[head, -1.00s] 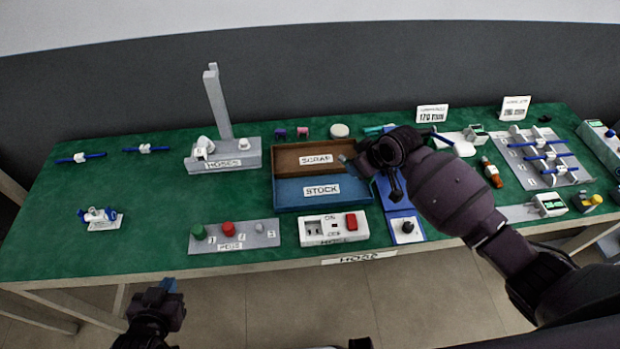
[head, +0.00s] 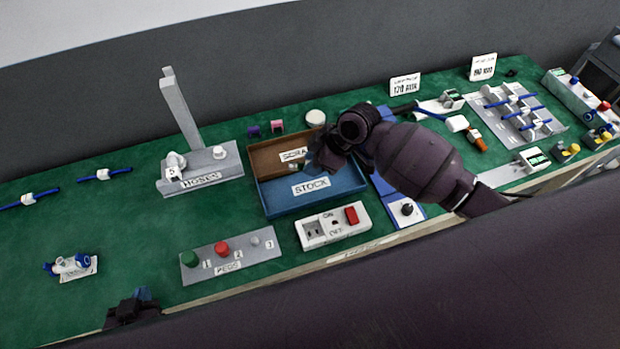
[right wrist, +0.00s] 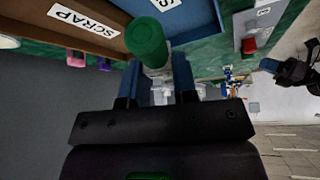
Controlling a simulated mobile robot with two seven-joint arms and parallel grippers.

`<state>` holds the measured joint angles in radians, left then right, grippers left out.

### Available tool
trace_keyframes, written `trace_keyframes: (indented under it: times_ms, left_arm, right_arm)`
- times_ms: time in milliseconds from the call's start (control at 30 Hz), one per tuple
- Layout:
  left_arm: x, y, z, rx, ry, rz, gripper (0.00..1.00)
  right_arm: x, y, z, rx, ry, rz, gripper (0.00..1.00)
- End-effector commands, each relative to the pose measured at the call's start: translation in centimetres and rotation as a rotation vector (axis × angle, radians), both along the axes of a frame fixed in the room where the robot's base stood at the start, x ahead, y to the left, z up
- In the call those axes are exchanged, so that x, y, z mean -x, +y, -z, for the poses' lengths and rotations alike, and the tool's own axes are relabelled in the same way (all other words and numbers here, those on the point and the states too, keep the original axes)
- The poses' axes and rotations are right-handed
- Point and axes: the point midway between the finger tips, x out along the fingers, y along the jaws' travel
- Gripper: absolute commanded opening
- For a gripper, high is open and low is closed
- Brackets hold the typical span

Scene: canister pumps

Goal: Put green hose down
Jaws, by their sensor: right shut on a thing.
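The green hose (right wrist: 147,40) shows in the right wrist view as a round green end between my right gripper's fingertips. My right gripper (right wrist: 157,75) is shut on it. In the head view my right gripper (head: 325,155) is above the brown SCRAP bin (head: 265,157) and blue STOCK bin (head: 278,206), near where they meet. The hose is hidden behind my arm there, and I cannot tell its height over the bins. My left gripper (head: 141,296) is at the table's front left edge, with blue tips; its opening is unclear.
A white switch box (head: 333,226) and a grey PEGS plate (head: 232,255) stand in front of the bins. The grey HOSES stand (head: 205,172) with a tall post is left of them. Small pumps (head: 72,266) and blue parts lie on the left. The green table between is clear.

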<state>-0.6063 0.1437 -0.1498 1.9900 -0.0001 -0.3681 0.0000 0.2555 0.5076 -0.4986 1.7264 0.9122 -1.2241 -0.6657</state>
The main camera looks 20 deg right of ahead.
Motion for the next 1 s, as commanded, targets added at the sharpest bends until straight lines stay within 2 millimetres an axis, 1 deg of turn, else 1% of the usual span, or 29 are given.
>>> trace_keyframes:
  times_ms: [33,100,200,367,600,700,1000]
  left_arm:
    - [0.0,0.0,0.1,0.000,0.001,0.000,0.00]
    - [0.0,0.0,0.2,0.000,0.001,0.000,0.00]
    - [0.0,0.0,0.2,0.000,0.001,0.001,0.00]
    - [-0.1,-0.1,0.3,0.001,0.000,0.001,0.00]
    - [-0.3,-0.1,0.4,0.001,-0.004,0.002,0.00]
    - [-0.4,-0.1,0.4,0.001,-0.005,0.002,0.00]
    - [-0.4,-0.1,0.5,0.001,-0.007,0.002,0.00]
  right_arm:
    - [0.0,0.0,1.0,-0.001,0.002,0.002,0.00]
    - [0.0,0.0,2.0,-0.001,0.002,0.002,0.00]
    - [0.0,0.0,3.0,-0.002,0.001,0.003,0.00]
    - [0.0,0.0,3.9,0.000,0.001,0.002,0.00]
    - [0.0,0.0,6.7,0.000,0.001,0.004,0.00]
    - [-0.1,0.0,7.2,-0.001,-0.001,0.003,0.00]
    - [-0.1,0.0,7.4,0.000,-0.001,0.003,0.00]
